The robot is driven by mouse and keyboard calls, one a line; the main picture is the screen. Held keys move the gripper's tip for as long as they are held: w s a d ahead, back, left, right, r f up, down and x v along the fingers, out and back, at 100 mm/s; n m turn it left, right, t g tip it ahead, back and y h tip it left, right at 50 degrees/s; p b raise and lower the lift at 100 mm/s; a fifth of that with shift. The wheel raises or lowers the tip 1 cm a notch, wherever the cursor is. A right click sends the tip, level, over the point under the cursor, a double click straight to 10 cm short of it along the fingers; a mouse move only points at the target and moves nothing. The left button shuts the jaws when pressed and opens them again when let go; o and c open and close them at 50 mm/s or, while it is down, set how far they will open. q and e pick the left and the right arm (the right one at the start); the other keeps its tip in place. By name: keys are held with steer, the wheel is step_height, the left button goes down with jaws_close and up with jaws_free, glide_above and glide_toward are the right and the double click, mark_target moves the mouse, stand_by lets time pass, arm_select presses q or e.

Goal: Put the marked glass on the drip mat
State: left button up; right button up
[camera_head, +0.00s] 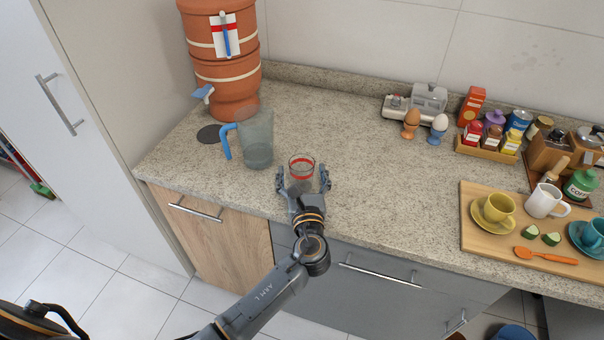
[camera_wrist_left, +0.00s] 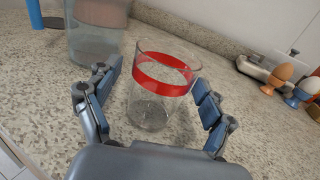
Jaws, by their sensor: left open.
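The marked glass (camera_head: 302,161) is clear with a red band near its rim and stands upright on the counter near the front edge. It also shows in the left wrist view (camera_wrist_left: 152,108). My left gripper (camera_head: 303,178) is open, with one finger on either side of the glass; in the left wrist view the fingers (camera_wrist_left: 153,100) show gaps to it. A dark round mat (camera_head: 210,134), which looks like the drip mat, lies bare below the tap of the clay water filter at the left. My right gripper is not in view.
A clear jug (camera_head: 255,140) with a blue handle stands between the glass and the mat. The clay filter (camera_head: 225,65) stands behind the mat. Egg cups (camera_head: 411,124) and a wooden board (camera_head: 490,236) with cups are at the right. The counter's middle is clear.

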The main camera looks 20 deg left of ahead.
arm_select(q)
steer(key=shift+c, duration=0.4)
steer(key=shift+r, duration=0.1)
steer(key=c, duration=1.4)
